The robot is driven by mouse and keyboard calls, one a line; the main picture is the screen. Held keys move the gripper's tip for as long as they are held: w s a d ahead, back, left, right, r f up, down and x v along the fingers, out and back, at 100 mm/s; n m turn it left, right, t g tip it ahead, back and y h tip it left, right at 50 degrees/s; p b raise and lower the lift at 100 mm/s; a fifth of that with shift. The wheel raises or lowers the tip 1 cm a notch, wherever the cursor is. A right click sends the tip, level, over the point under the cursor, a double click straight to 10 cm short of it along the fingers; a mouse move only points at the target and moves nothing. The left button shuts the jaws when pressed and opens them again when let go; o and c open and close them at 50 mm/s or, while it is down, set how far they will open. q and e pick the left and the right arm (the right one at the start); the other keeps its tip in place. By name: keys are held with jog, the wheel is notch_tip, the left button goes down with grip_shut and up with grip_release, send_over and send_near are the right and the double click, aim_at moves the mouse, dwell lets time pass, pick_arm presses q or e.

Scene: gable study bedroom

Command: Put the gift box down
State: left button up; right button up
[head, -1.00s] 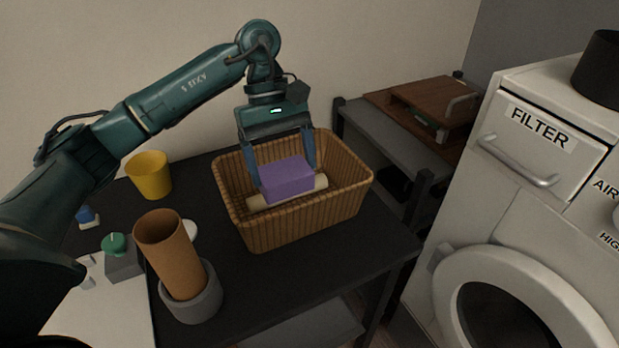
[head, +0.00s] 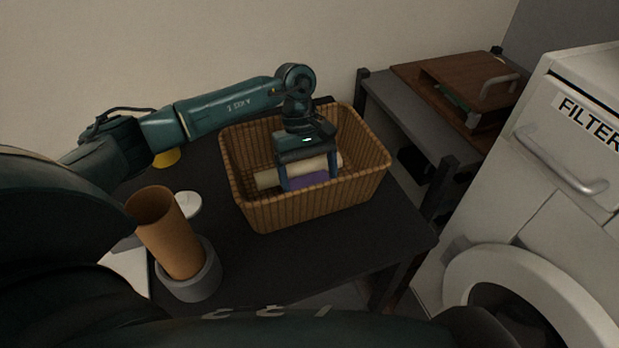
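The purple gift box (head: 309,181) is low inside the wicker basket (head: 318,207) on the dark table. My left gripper (head: 309,182) reaches down into the basket, with one finger at each side of the box and no clear gap; it appears shut on it. The hand hides the top of the box. I cannot tell whether the box touches the basket floor. A cream roll (head: 266,178) lies in the basket just behind the box, partly hidden by the hand. My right gripper is not in view.
A brown cylinder (head: 168,235) stands tilted in a grey round holder (head: 196,280) left of the basket. A white round item (head: 188,204) and yellow cup (head: 167,157) are behind it. The dark table (head: 270,262) is clear in front of the basket. A white washer-like machine (head: 540,215) stands right.

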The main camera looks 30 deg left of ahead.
pick_arm(q)
jog(key=shift+f, duration=0.55)
jog(key=o, duration=0.6)
jog(key=shift+f, duration=0.15)
jog(key=o, duration=0.4)
jog(key=b+v, duration=0.1)
jog(key=v, duration=1.1)
jog(key=shift+r, duration=0.2)
